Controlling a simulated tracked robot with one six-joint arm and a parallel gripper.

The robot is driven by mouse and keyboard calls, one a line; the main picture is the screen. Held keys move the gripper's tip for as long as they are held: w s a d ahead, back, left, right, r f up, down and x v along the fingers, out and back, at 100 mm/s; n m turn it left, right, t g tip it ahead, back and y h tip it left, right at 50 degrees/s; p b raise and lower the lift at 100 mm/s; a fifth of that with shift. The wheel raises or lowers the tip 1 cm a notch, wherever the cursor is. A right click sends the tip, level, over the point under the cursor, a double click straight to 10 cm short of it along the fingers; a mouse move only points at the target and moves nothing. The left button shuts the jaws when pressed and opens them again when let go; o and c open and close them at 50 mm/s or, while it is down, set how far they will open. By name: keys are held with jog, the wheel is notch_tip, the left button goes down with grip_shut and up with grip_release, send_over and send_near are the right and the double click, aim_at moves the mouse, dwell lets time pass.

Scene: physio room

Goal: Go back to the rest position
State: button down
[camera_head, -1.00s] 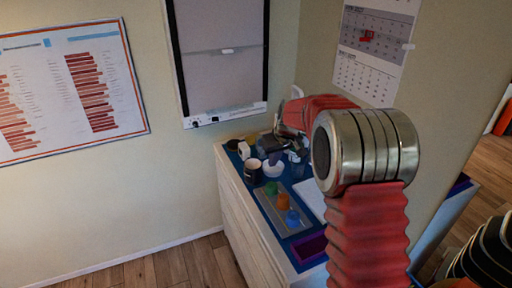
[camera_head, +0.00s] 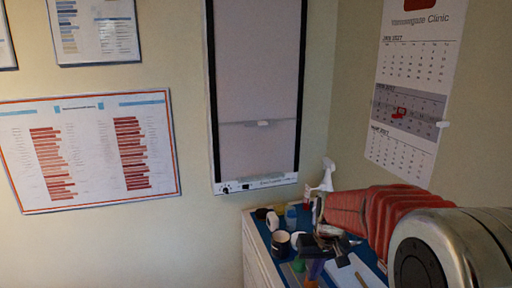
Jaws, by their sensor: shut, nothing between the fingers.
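My arm, with a red ribbed sleeve and a silver joint, reaches in from the right in the head view. My gripper (camera_head: 322,243) is dark and small in the picture, over the cabinet top among the items there. It is shut with nothing held. Its fingertips are hard to make out against the things behind and below it. I cannot tell exactly how high it is above the surface.
The white cabinet (camera_head: 256,268) with a blue top carries a dark mug (camera_head: 281,243), a white cup (camera_head: 271,221), a blue bottle (camera_head: 291,217), a white spray bottle (camera_head: 326,178) and a green cup (camera_head: 298,265). A wall calendar (camera_head: 410,95) hangs right; a lightbox (camera_head: 255,90) hangs behind.

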jog(key=s+r+t, duration=0.1)
jog(key=s+r, duration=0.4)
jog(key=s, duration=0.8)
jog(key=s+r+t, duration=0.2)
jog(key=s+r, duration=0.4)
jog(key=s, duration=0.6)
jog(key=shift+s+a+r+m+t+h, duration=0.2)
jog(key=shift+s+a+m+t+h, duration=0.1)
jog(key=shift+s+h, duration=0.1)
